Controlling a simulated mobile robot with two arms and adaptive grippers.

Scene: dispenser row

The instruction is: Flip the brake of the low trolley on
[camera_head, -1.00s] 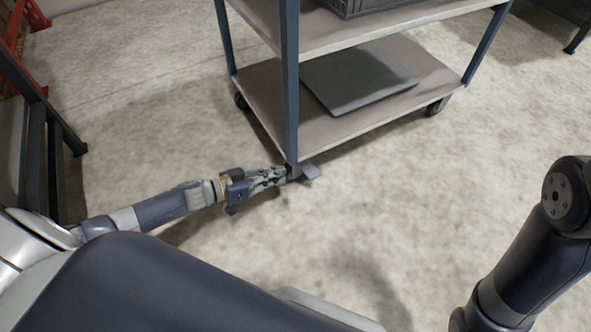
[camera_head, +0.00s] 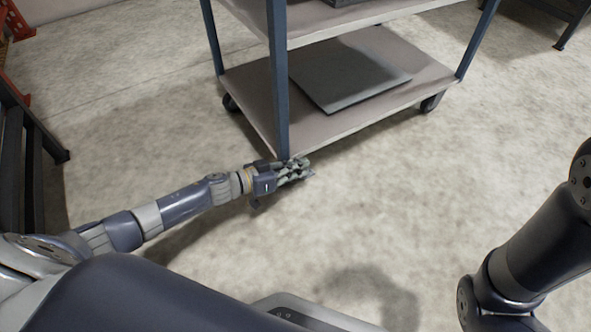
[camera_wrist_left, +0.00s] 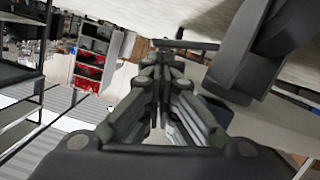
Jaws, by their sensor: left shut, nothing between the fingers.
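The low trolley stands at the top middle of the head view, with blue posts and a grey-brown lower shelf (camera_head: 345,122). Its near corner is by my left gripper (camera_head: 303,168), which is shut and empty, low near the floor. A small grey pedal (camera_head: 311,174), likely the brake, shows only as a sliver past the fingertips. The gripper hides most of it and the wheel at that corner. In the left wrist view the shut fingers (camera_wrist_left: 167,58) reach toward a thin dark bar (camera_wrist_left: 186,44), beside a large dark wheel part (camera_wrist_left: 262,50). Contact cannot be told.
A flat grey panel (camera_head: 345,75) lies on the lower shelf. A dark frame (camera_head: 30,150) stands at the left. My right arm is at the right edge, its gripper out of view.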

